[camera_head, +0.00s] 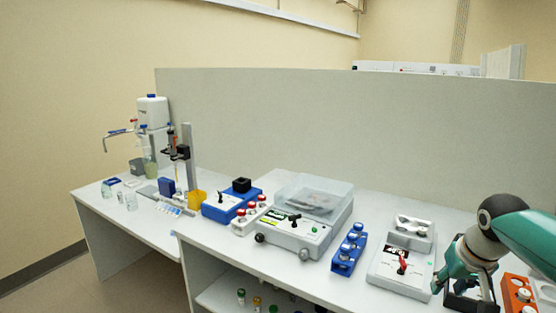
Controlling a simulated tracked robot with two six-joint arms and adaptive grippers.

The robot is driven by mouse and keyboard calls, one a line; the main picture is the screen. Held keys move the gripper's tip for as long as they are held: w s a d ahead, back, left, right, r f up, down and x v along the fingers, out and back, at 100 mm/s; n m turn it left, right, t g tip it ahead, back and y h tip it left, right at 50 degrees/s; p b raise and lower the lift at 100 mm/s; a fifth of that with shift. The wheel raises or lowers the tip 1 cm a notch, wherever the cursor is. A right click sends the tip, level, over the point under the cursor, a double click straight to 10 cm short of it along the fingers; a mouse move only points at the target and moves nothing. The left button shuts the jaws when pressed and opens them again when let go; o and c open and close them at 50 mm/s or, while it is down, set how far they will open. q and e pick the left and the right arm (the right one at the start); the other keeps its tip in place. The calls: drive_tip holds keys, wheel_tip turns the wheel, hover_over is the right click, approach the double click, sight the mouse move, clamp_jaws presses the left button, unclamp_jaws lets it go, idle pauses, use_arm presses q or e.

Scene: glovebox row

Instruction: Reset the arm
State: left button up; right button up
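My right arm comes in from the right edge, teal with a dark joint. Its gripper (466,292) points down over the right end of the near table, beside a white device with a red lever (402,264). Its fingers look spread apart, with nothing seen between them. The fingertips are partly cut off by the lower picture edge and crowded by dark parts. My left arm and gripper are not in view.
An orange rack (518,294) stands close to the right of my gripper. Further left are a blue rack (349,250), a clear-lidded grey device (300,235) and a blue device (229,206). A grey partition (330,125) runs behind the tables.

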drive_tip(key=s+a+f+g+y, duration=0.1)
drive_tip(key=s+a+f+g, duration=0.15)
drive_tip(key=f, duration=0.55)
drive_tip(key=s+a+f+n+g, duration=0.1)
drive_tip(key=a+f, duration=0.2)
drive_tip(key=f, duration=0.5)
drive_tip(key=s+a+f+g+y, duration=0.1)
drive_tip(key=s+a+f+g, duration=0.15)
drive_tip(key=f, duration=0.55)
drive_tip(key=s+a+f+m+t+y, duration=0.1)
drive_tip(key=s+a+f+t+y, duration=0.1)
drive_tip(key=s+a+f, duration=1.2)
wheel_tip(320, 180, down, 4)
drive_tip(key=s, duration=0.3)
drive_tip(key=shift+a+r+y, duration=0.15)
drive_tip(key=shift+r+y, duration=0.05)
drive_tip(key=shift+y, duration=0.1)
drive_tip(key=shift+w, duration=0.1)
